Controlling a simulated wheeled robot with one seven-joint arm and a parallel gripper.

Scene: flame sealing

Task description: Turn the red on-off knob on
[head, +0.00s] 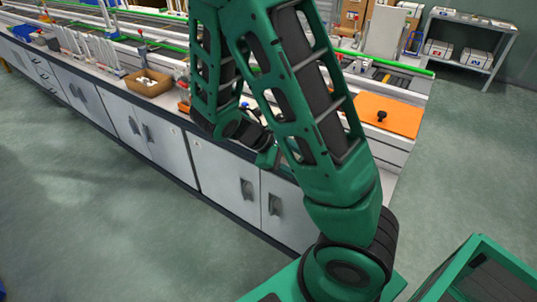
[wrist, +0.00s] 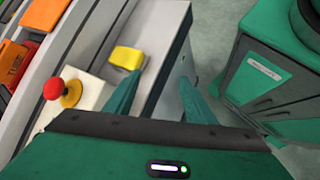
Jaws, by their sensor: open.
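A red round knob (wrist: 53,88) on a yellow collar (wrist: 71,94) sits on a white box (wrist: 88,92) at the left in the wrist view. I cannot tell whether it is turned on or off. My gripper (wrist: 160,76) is open, with two green fingers apart and nothing between them. The fingers are to the right of the knob and do not touch it. In the head view my arm covers this part of the bench, and I cannot make out the red knob there.
A yellow block (wrist: 127,58) lies near the left fingertip. A grey cabinet bench (head: 222,172) runs below my arm. An orange panel (head: 388,114) with a black knob is at the right, and a brown box (head: 147,83) stands at the left. The floor in front is clear.

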